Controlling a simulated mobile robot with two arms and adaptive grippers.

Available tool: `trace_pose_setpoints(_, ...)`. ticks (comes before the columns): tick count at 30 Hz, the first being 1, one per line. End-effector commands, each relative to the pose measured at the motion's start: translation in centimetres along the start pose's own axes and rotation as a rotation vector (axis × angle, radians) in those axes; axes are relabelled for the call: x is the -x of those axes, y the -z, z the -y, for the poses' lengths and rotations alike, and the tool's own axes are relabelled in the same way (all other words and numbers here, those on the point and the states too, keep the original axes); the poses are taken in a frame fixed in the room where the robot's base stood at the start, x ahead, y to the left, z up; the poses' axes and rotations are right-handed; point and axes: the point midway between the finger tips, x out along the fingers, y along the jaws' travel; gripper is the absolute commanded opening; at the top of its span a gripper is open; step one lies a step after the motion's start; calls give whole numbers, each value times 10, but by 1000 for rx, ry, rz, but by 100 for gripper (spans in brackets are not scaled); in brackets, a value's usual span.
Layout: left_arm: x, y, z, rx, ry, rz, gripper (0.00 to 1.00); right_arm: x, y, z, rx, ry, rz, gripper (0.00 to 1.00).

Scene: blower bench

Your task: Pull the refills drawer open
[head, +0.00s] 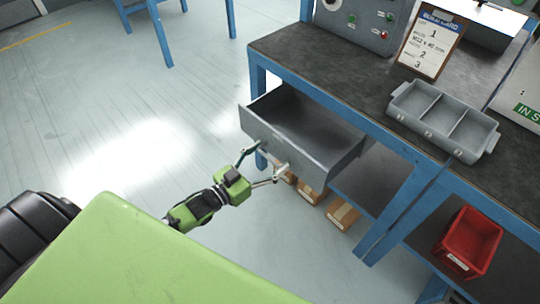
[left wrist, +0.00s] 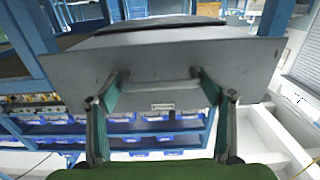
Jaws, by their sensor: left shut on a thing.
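The grey drawer (head: 268,143) under the bench top stands pulled out well, and its empty-looking inside shows in the head view. Its front panel (left wrist: 160,60) fills the upper middle of the left wrist view, with a small label too small to read. My left gripper (head: 262,163) is at the drawer front, its two fingers spread across the handle and shut on it. The fingertips (left wrist: 160,78) also touch the front in the left wrist view. My right gripper is not in view.
On the bench top (head: 345,85) are a grey three-part tray (head: 440,118), a clipboard (head: 430,45) and a control box (head: 362,20). A red bin (head: 468,242) and cardboard boxes (head: 342,214) sit below. A blue bench leg (head: 398,215) stands right of the drawer.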

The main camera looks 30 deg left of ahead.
Motion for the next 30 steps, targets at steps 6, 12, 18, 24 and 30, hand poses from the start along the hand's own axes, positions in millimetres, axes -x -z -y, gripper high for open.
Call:
trace_pose_setpoints(6, 0, 0, 0, 1, 0, 0, 79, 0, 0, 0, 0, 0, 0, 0)
trace_pose_setpoints(12, 0, 0, 0, 0, 0, 0, 90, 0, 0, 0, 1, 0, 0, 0)
trace_pose_setpoints(18, 1, 0, 0, 0, 0, 0, 90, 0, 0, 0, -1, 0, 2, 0)
trace_pose_setpoints(24, 19, -2, 0, 0, 0, 5, 90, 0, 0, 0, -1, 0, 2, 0)
trace_pose_setpoints(30, 60, -2, 0, 1, 0, 5, 90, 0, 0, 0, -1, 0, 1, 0)
